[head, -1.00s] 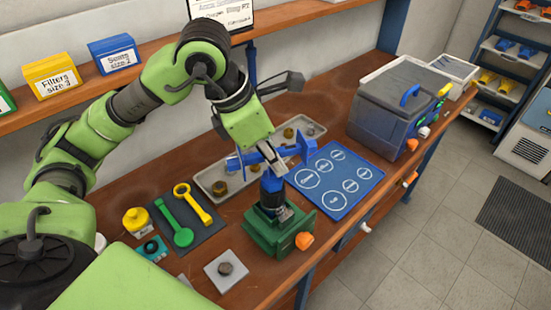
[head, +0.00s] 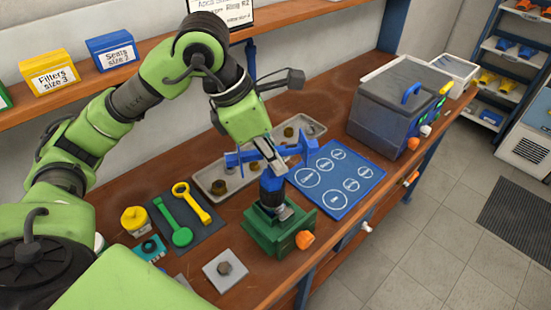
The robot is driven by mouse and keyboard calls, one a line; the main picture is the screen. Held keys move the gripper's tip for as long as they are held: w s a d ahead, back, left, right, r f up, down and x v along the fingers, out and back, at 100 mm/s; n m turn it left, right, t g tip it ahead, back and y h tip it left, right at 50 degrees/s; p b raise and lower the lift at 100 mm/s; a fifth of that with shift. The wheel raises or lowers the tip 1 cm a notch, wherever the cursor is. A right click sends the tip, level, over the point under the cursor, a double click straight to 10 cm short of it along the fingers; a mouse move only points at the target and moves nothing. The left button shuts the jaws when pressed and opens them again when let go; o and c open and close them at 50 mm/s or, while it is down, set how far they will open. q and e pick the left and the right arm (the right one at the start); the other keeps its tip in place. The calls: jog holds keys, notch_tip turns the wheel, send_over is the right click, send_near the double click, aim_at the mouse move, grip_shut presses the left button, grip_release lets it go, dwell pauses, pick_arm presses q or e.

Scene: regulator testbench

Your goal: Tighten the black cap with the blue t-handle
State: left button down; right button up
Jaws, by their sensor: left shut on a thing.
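The blue t-handle (head: 236,158) is held by my left gripper (head: 272,168), which is shut on it above the green vise. Its crossbar spans left and right of the fingers. Below it a dark cylinder with a blue band (head: 271,184) stands upright in the green vise (head: 279,237); the black cap appears to be its dark upper part. The handle's lower end is close to the cylinder's top; the fingers hide whether they touch. My right gripper is not in view.
A blue mat with white circles (head: 335,200) lies right of the vise. A grey tray with fittings (head: 215,182) is behind. Green and yellow wrenches (head: 172,225) lie on a dark mat at left. A grey plate (head: 225,270) lies in front. A lidded grey box (head: 385,120) stands at back right.

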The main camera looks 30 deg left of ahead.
pick_arm(q)
jog(key=shift+m, duration=0.5)
jog(key=shift+r+m+g+h+b, duration=0.1)
jog(key=shift+m+g+h+b, duration=0.2)
jog(key=shift+m+h+b, duration=0.25)
jog(key=shift+m, duration=0.25)
jog(key=shift+d+m+g, duration=0.1)
jog(key=shift+m+g, duration=0.2)
jog(key=shift+m, duration=0.3)
jog(key=shift+m+b, duration=0.3)
jog(key=shift+m, duration=0.1)
jog(key=shift+s+m+g, duration=0.1)
jog(key=shift+m+g, duration=0.2)
jog(key=shift+m, duration=0.1)
jog(key=shift+m+g, duration=0.3)
jog(key=shift+m, duration=0.5)
